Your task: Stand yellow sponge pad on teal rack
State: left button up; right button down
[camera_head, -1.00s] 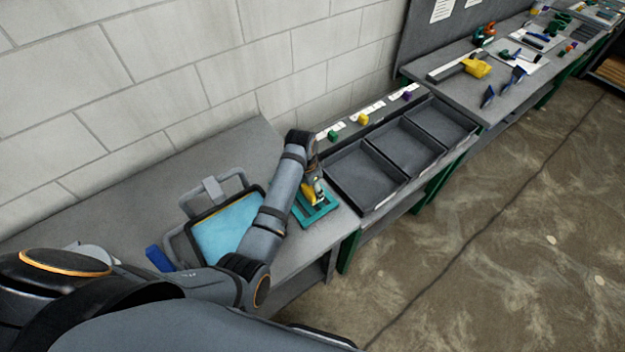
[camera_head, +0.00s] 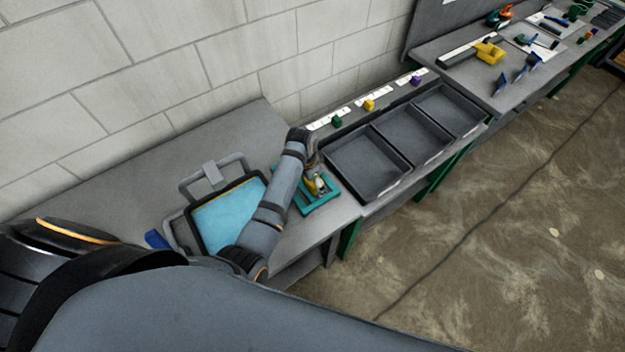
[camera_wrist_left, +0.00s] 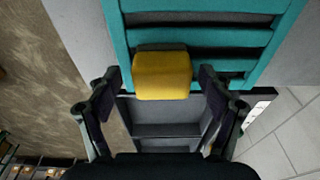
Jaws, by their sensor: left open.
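The yellow sponge pad (camera_wrist_left: 162,76) is at the slats of the teal rack (camera_wrist_left: 205,20) in the left wrist view, overlapping the rack's edge in the picture. Whether it rests fully in a slot cannot be told. My left gripper (camera_wrist_left: 160,84) is open, with one finger on each side of the pad and a visible gap at both sides. In the head view the teal rack (camera_head: 324,205) lies on the grey bench beside the trays, and the left gripper (camera_head: 316,184) is over it, partly hiding the pad. My right gripper is not in view.
A blue-topped grey-framed item (camera_head: 225,215) and a blue object (camera_head: 157,239) lie left of my forearm. Empty dark trays (camera_head: 365,165) stand right of the rack, with small coloured blocks behind them. The bench's back left (camera_head: 150,165) is clear.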

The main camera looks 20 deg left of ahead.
aim_at(308, 183)
pick_arm(q)
jog(key=shift+w, duration=0.15)
jog(key=r, duration=0.2)
jog(key=r+b, duration=0.1)
jog(key=r, duration=0.1)
jog(key=shift+s+a+r, duration=0.1)
jog(key=shift+s+a, duration=0.1)
jog(key=shift+s, duration=0.05)
notch_tip(308, 183, up, 8)
jog(key=s+b, duration=0.1)
jog(key=shift+a, duration=0.3)
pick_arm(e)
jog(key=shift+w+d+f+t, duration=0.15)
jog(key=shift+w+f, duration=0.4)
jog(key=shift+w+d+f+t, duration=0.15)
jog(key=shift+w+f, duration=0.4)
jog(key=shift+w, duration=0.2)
